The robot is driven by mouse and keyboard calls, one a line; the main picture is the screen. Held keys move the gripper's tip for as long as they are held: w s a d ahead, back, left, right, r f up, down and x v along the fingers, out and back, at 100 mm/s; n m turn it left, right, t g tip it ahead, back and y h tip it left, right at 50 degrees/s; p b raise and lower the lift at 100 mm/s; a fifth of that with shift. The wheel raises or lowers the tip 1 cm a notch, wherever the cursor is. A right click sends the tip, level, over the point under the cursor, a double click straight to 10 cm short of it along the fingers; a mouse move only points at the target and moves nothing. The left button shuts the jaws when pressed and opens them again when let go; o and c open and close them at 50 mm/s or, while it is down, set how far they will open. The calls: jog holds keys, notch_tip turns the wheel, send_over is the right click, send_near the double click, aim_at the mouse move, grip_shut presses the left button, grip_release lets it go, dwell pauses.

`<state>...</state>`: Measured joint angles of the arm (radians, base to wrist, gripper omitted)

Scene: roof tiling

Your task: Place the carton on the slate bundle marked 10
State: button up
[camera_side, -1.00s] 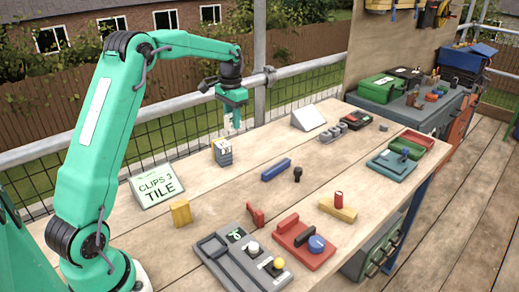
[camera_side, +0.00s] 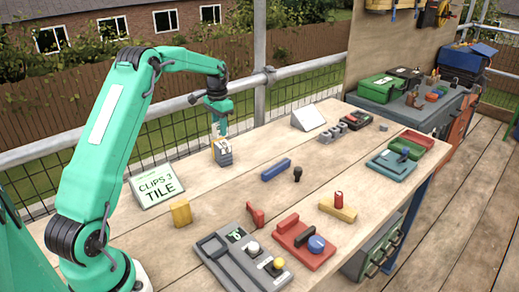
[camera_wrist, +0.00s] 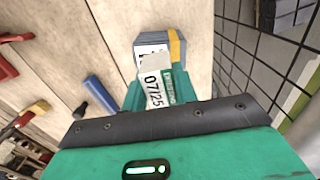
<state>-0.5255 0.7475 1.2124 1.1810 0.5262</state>
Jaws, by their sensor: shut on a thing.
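My gripper (camera_side: 219,134) is shut on a white carton (camera_wrist: 155,82) with a green panel and the print "07/25". The slate bundle (camera_wrist: 160,22) is a blue-grey stack with a yellow strap and a white label, partly covered by the carton, so its number cannot be read in full. In the side view the bundle (camera_side: 224,156) stands on the bench, with my gripper directly above it. The carton is over the near part of the bundle in the wrist view. Whether the two touch cannot be told.
A sign (camera_side: 158,184) reading "CLIPS 3 TILE" and a yellow block (camera_side: 181,213) stand left of the bundle. A blue bar (camera_side: 276,169) and a black knob (camera_side: 297,174) lie to its right. A wire mesh fence (camera_wrist: 245,75) runs along the bench edge. Bare bench surrounds the bundle.

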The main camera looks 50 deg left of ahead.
jog(key=shift+f, duration=1.35)
jog(key=shift+f, duration=0.1)
jog(key=o, duration=0.9)
jog(key=shift+o, duration=0.2)
notch_tip(320, 180, up, 12)
jog(key=shift+r, duration=0.1)
jog(key=shift+r, duration=0.1)
